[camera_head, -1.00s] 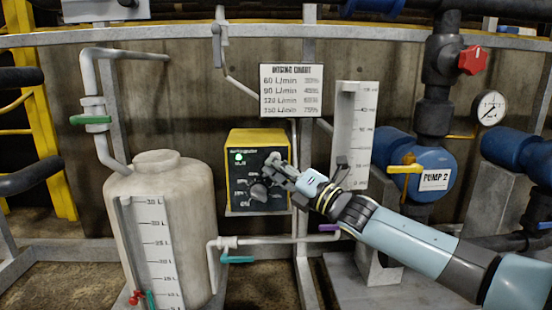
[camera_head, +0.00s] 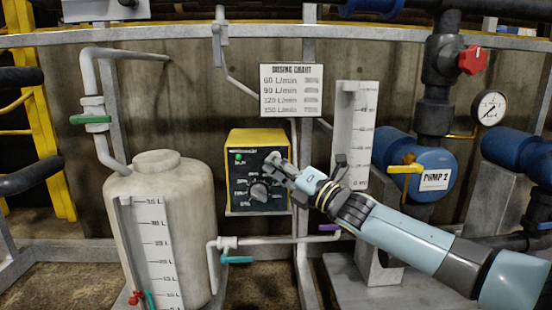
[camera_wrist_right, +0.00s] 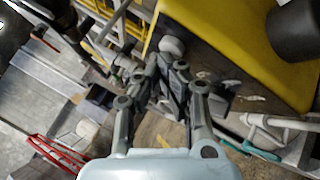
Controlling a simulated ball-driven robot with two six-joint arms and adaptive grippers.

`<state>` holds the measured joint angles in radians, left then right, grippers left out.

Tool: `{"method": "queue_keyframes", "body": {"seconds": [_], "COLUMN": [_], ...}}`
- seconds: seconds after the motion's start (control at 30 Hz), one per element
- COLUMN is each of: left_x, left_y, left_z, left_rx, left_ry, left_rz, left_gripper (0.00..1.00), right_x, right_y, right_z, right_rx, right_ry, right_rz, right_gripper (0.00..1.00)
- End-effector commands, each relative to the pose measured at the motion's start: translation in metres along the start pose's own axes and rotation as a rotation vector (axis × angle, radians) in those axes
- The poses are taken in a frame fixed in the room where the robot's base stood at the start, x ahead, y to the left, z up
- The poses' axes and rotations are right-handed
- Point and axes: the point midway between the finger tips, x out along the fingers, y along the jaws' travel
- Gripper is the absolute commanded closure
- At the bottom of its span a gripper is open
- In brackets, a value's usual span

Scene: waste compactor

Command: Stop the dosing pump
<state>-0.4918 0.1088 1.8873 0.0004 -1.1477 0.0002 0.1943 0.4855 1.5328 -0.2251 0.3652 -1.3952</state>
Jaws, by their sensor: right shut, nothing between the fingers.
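The dosing pump (camera_head: 258,143) is a yellow box with a dark front panel, mounted left of centre in the head view. Its green lamp (camera_head: 239,157) is lit at the panel's upper left. A dial knob (camera_head: 259,191) with a pale pointer sits lower on the panel. My right gripper (camera_head: 272,160) is shut and empty, its fingertips at the panel's upper right. In the right wrist view the shut fingers (camera_wrist_right: 163,75) are close to a pale round knob or button (camera_wrist_right: 172,45) beside the yellow housing (camera_wrist_right: 235,50). I cannot tell whether they touch it. My left gripper is not in view.
A white tank (camera_head: 185,215) stands left of the pump. A dosing chart (camera_head: 291,91) hangs above. A graduated gauge (camera_head: 355,120) and blue Pump 2 (camera_head: 435,160) stand to the right. Pale pipes with a teal-handled valve (camera_head: 237,259) run below.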

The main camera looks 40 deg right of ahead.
Motion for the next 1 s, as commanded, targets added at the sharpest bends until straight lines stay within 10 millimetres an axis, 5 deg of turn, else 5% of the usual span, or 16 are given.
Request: {"method": "queue_keyframes", "body": {"seconds": [0.57,1.0], "left_x": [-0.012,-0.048], "left_y": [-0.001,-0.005], "left_z": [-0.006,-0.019], "left_rx": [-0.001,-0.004], "left_ry": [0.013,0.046], "left_rz": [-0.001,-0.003], "left_gripper": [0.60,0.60], "right_x": [-0.007,-0.039], "right_y": [0.007,0.033], "right_z": [-0.005,-0.027], "right_rx": [0.001,0.001], "right_ry": [0.000,0.000], "right_rz": [0.000,0.002], "right_gripper": [1.00,1.00]}}
